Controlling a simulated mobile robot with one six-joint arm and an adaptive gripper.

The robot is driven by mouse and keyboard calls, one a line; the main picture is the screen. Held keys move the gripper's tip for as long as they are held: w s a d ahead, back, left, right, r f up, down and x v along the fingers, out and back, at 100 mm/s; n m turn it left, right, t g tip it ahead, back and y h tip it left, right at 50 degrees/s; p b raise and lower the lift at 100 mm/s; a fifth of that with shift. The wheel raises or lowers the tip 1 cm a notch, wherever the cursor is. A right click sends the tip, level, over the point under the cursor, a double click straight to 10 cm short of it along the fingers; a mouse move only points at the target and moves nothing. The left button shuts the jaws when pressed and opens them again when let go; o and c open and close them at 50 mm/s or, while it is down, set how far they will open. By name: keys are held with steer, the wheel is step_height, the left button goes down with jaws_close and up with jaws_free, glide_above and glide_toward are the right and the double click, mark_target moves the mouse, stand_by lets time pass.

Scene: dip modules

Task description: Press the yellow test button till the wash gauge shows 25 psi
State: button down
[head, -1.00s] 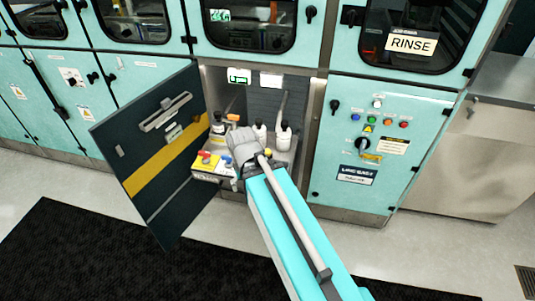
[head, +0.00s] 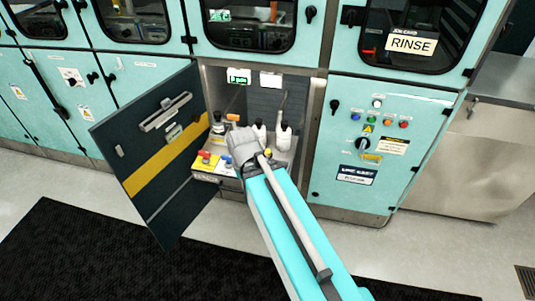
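A low panel (head: 213,175) sits at the front of the open cabinet bay. It carries a yellow part with a red top (head: 206,158) on the left and a blue part (head: 226,164) on its right. I cannot tell which yellow piece is the test button. A small green-lit display (head: 238,76), which may be the wash gauge, hangs at the top of the bay; its figures are too small to read. My arm reaches into the bay, its grey wrist just right of the blue part. My gripper's fingers are hidden, so open or shut cannot be told.
Several white bottles (head: 284,137) with dark tops stand in the bay behind my wrist. The dark cabinet door (head: 155,150) with a yellow stripe stands open on the left. A blank-looking white plate (head: 270,79) hangs beside the display. The RINSE cabinet (head: 345,190) closes off the right.

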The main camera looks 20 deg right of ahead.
stand_by(0.8)
steer(key=m+t+y+b, duration=0.2)
steer(key=t+y+b, duration=0.25)
steer(key=b, duration=0.45)
glide_above(268, 152)
steer(key=s+a, duration=0.5)
steer(key=a, duration=0.2)
steer(key=shift+t+h, duration=0.25)
steer(key=shift+t, duration=0.2)
step_height(268, 152, down, 6)
steer(key=shift+s+r, duration=0.15)
steer(key=shift+r, duration=0.05)
steer(key=w+d+m+t+b, duration=0.1)
steer(key=w+d+t+b, duration=0.1)
steer(key=w+d, duration=0.3)
steer(key=shift+w+d+t, duration=0.3)
steer(key=shift+d, duration=0.8)
steer(key=shift+f, duration=0.15)
step_height(268, 152, down, 8)
steer(key=b, duration=0.9)
steer(key=shift+f, duration=0.2)
